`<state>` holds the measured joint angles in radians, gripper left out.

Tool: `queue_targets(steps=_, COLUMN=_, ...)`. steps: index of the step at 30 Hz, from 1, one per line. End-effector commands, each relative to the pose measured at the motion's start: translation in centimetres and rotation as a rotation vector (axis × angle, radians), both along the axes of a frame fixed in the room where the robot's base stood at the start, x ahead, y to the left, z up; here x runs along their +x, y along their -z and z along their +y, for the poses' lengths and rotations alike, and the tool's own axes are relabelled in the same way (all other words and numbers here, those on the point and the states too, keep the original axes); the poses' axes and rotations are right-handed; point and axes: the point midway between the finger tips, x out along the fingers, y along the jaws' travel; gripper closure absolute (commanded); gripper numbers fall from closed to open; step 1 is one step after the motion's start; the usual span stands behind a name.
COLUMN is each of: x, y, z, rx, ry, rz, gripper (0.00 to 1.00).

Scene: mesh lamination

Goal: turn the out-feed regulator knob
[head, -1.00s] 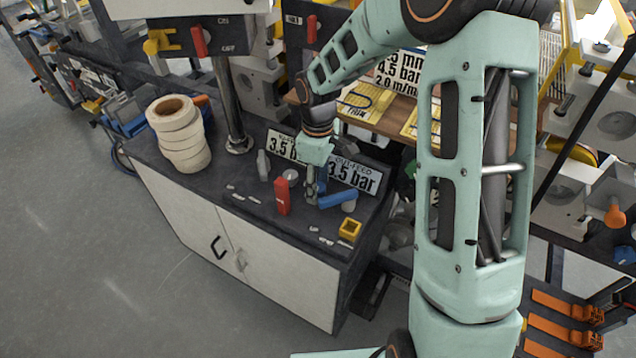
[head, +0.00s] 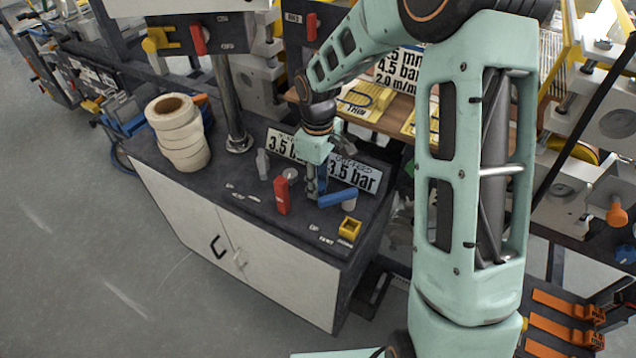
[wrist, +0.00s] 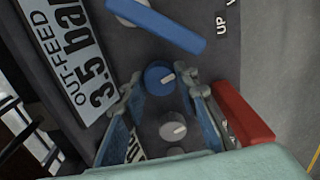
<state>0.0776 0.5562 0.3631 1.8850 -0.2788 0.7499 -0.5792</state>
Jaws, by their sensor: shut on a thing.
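The out-feed regulator knob is a round blue knob (wrist: 158,80) with a pale pointer mark, beside the "OUT-FEED 3.5 bar" sign (wrist: 72,55). In the wrist view my gripper (wrist: 164,90) has one finger on each side of it and is shut on it. In the head view my gripper (head: 316,185) points down onto the dark cabinet top and hides the knob. The sign (head: 354,176) stands behind it. A grey knob (wrist: 173,129) lies nearer my palm and is outside the fingertips' hold.
A blue lever (head: 338,198) stands close to the right of my gripper, and a red lever (head: 282,195) to its left. A yellow square block (head: 349,228) is near the front edge. Stacked white rolls (head: 178,132) and a metal post (head: 228,105) stand further left.

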Motion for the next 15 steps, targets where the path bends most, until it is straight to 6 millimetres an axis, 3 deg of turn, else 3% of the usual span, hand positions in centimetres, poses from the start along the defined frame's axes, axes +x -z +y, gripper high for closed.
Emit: queue_targets(steps=15, x=0.02, y=0.14, z=0.11, rx=0.000, ry=0.413, rz=-0.001, gripper=0.97)
